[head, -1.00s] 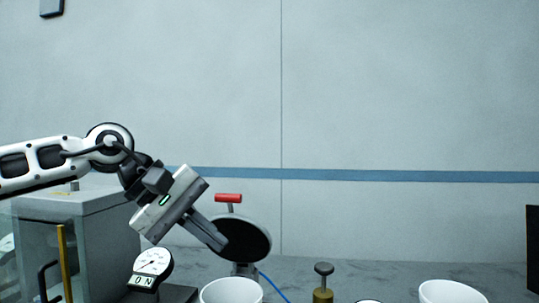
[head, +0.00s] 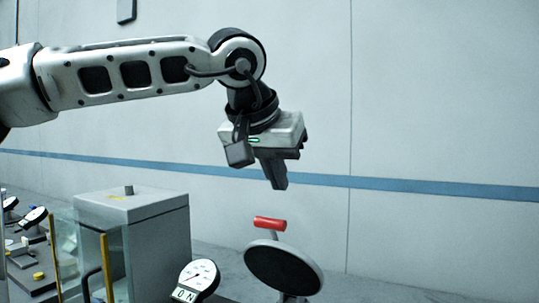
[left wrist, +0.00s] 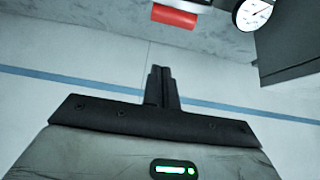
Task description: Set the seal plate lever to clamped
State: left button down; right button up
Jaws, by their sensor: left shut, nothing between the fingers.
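The seal plate lever has a red handle (head: 270,223) above a dark round plate (head: 284,268) with a pale rim, low in the head view. The plate is tilted on its stand. The red handle also shows at the top of the left wrist view (left wrist: 174,16). My left gripper (head: 279,187) is shut and empty, pointing down above the red handle and apart from it. Its closed fingers also show in the left wrist view (left wrist: 160,72). My right gripper is not in view.
A dial gauge (head: 197,276) marked ON stands left of the plate. Behind it are a grey box (head: 160,225) and a clear panel with yellow edges (head: 108,265). A wall with a blue stripe (head: 400,185) closes the back. The space right of the plate looks clear.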

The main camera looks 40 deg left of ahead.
aim_at(273, 220)
pick_arm(q)
jog(key=shift+s+d+f, duration=0.1)
jog(key=shift+s+f, duration=0.1)
jog(key=shift+f, duration=0.55)
jog(key=shift+s+d+f, duration=0.1)
jog(key=shift+s+f, duration=0.1)
jog(key=shift+f, duration=0.55)
jog(key=shift+s+f, duration=0.2)
jog(key=shift+f, duration=0.55)
